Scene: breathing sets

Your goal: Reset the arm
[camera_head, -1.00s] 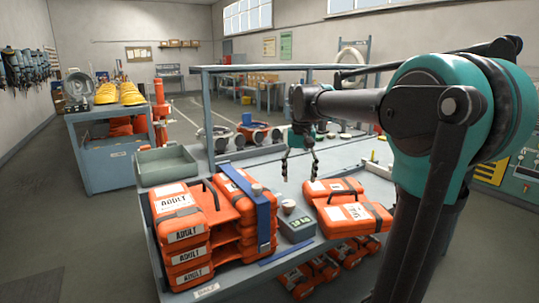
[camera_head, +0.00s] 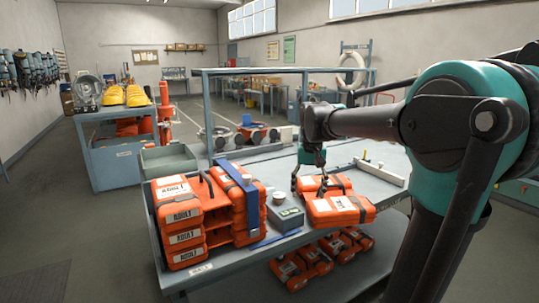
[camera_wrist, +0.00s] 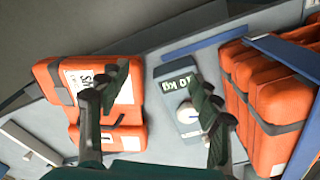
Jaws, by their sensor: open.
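My gripper (camera_head: 308,183) hangs from the arm with its dark fingers pointing down, open and empty. In the head view it overlaps the pair of orange cases (camera_head: 340,211) on the grey workbench (camera_head: 285,246). In the wrist view the open fingers (camera_wrist: 160,88) spread over the bench. One finger overlaps the orange case (camera_wrist: 62,84) on the left, and the other overlaps the grey weighing box (camera_wrist: 174,92) marked in kg. I cannot tell the fingertips' exact height above the cases.
Stacked orange ADULT cases (camera_head: 182,234) with a blue strap (camera_head: 246,205) stand left of the grey box (camera_head: 287,220). An empty green-grey tray (camera_head: 168,160) is behind them. A grey bench frame (camera_head: 250,70) rises behind. More orange cases (camera_head: 290,272) lie on the lower shelf. Floor at left is clear.

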